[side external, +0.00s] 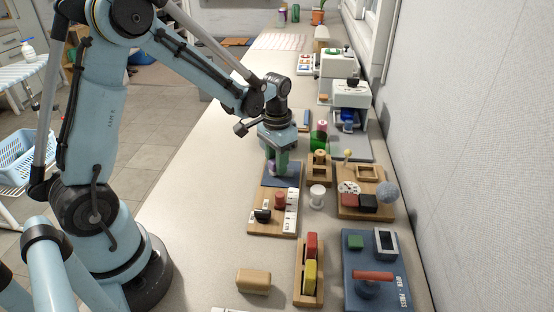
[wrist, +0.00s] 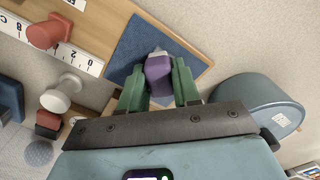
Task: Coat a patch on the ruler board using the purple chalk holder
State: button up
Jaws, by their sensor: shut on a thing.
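My gripper (side external: 277,167) has its green fingers shut on the purple chalk holder (side external: 270,168). In the wrist view my gripper (wrist: 158,82) grips the holder (wrist: 158,70) from both sides, with its pale tip toward the blue patch (wrist: 145,40). I cannot tell whether the tip touches the surface. The ruler board (side external: 260,222) is a wooden board with white ruler strips (side external: 291,200) along its right side. Its blue patch (side external: 287,178) is at the far end, under my gripper, and partly hidden. The visible blue surface looks plain and dark.
A red knob (side external: 280,200) and a black-handled piece (side external: 262,214) stand on the ruler board. A white spool (side external: 317,195) stands to its right, near a wooden tray with blocks (side external: 365,212). A yellow-and-red block holder (side external: 309,285) is nearer. Bare counter (side external: 205,190) lies left of the board.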

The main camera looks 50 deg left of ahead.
jog(key=shift+s+a, duration=0.85)
notch_tip(320, 180, up, 8)
jog(key=shift+d, duration=0.15)
jog(key=s+d+r+m, duration=0.15)
jog(key=s+d, duration=0.25)
jog(key=d, duration=0.4)
jog(key=s+d+r+m, duration=0.1)
jog(key=s+d+m, duration=0.25)
jog(key=d, duration=0.55)
jog(key=s+d+m, duration=0.2)
jog(key=s+d, duration=0.2)
jog(key=s, duration=0.4)
jog(key=s+d+m, duration=0.2)
jog(key=s+d, duration=0.2)
jog(key=s, duration=0.5)
jog(key=w+a+f, duration=0.2)
jog(key=w, duration=0.1)
jog(key=w+a+f, duration=0.5)
jog(key=w, duration=0.1)
jog(key=shift+w+a+f, duration=0.2)
jog(key=shift+w+f, duration=0.1)
jog(key=shift+w, duration=0.05)
jog(key=shift+f, duration=1.95)
